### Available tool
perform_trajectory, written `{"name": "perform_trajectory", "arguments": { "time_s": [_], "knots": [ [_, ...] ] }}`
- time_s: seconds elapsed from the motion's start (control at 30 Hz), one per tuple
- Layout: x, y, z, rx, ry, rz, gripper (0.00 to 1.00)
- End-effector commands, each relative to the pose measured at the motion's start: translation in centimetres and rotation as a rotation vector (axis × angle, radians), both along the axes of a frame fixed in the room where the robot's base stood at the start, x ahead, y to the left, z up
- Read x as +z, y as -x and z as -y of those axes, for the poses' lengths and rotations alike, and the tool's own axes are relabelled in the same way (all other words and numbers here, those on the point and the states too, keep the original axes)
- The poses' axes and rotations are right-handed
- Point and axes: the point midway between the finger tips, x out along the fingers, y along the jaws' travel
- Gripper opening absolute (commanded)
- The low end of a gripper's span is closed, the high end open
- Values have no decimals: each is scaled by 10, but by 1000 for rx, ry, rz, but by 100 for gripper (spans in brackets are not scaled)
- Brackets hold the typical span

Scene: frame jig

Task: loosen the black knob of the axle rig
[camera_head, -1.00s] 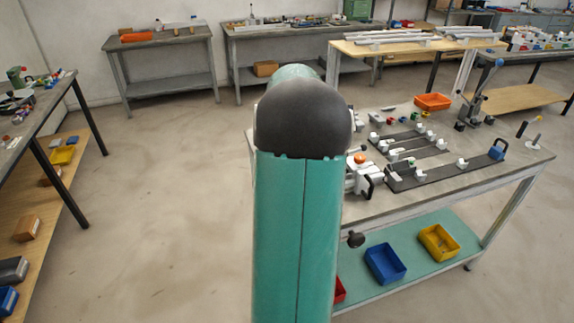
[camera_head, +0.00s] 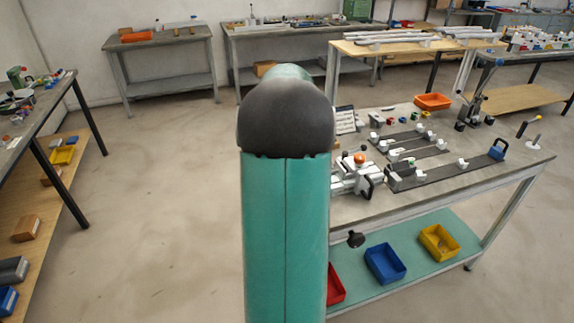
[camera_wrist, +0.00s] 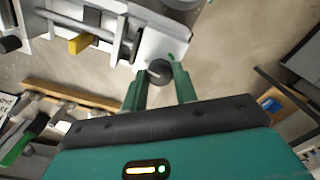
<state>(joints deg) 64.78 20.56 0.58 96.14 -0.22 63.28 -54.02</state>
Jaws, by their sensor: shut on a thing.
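In the wrist view the black knob (camera_wrist: 160,72) is a dark round knob with a light line across its face. It sits at the edge of the pale axle rig (camera_wrist: 165,42), which carries grey rods and a yellow piece. The two green fingers of my gripper (camera_wrist: 159,82) stand one on each side of the knob and are shut on it. In the head view my arm hides the gripper, and I cannot make out the held knob there.
The workbench (camera_head: 420,190) carries a white fixture with an orange knob (camera_head: 360,158), dark rails and an orange tray (camera_head: 433,101). Its lower shelf holds a blue bin (camera_head: 385,264) and a yellow bin (camera_head: 439,242). Open floor (camera_head: 170,200) lies left of my arm.

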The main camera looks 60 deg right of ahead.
Motion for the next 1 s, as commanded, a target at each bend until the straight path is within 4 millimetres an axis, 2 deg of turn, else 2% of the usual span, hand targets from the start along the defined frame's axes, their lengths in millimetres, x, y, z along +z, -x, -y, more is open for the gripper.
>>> {"name": "perform_trajectory", "arguments": {
  "time_s": [0.23,0.7,0.73,0.8,0.83,1.0],
  "knots": [
    [0,0,0,76,1,-1,6],
    [0,0,0,90,0,-1,6],
    [-1,0,0,90,0,-1,32],
    [-1,0,0,89,0,-1,46],
    [-1,0,0,89,0,-1,51],
    [0,0,0,89,0,-1,51]
  ]
}}
